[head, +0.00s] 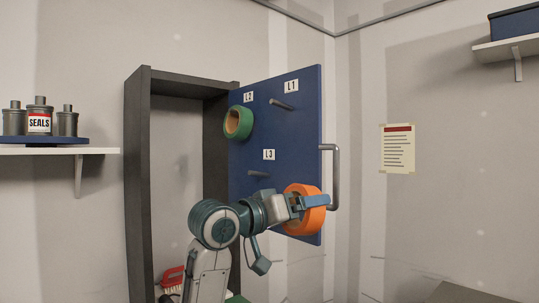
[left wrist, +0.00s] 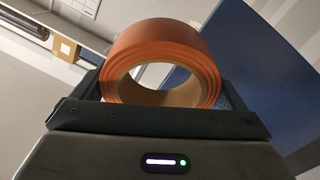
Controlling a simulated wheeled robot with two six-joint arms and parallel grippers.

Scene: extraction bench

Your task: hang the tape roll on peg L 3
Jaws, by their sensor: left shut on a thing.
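The orange tape roll (head: 313,221) is held in my left gripper (head: 314,201) in front of the lower right part of the blue door panel. The roll fills the upper middle of the left wrist view (left wrist: 165,41), its hole facing the camera, between the jaws. Peg L 3 (head: 259,174) is a short bare grey rod below the L3 label (head: 269,155). It is up and left of the roll, with the roll apart from it. My right gripper is not in view.
A green tape roll (head: 246,123) hangs below the L2 label. Peg L1 (head: 281,104) is bare. The blue door panel (head: 305,130) has a grey handle (head: 336,178) on its right edge. A dark open cabinet (head: 139,190) stands left. A shelf (head: 60,151) holds grey bottles.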

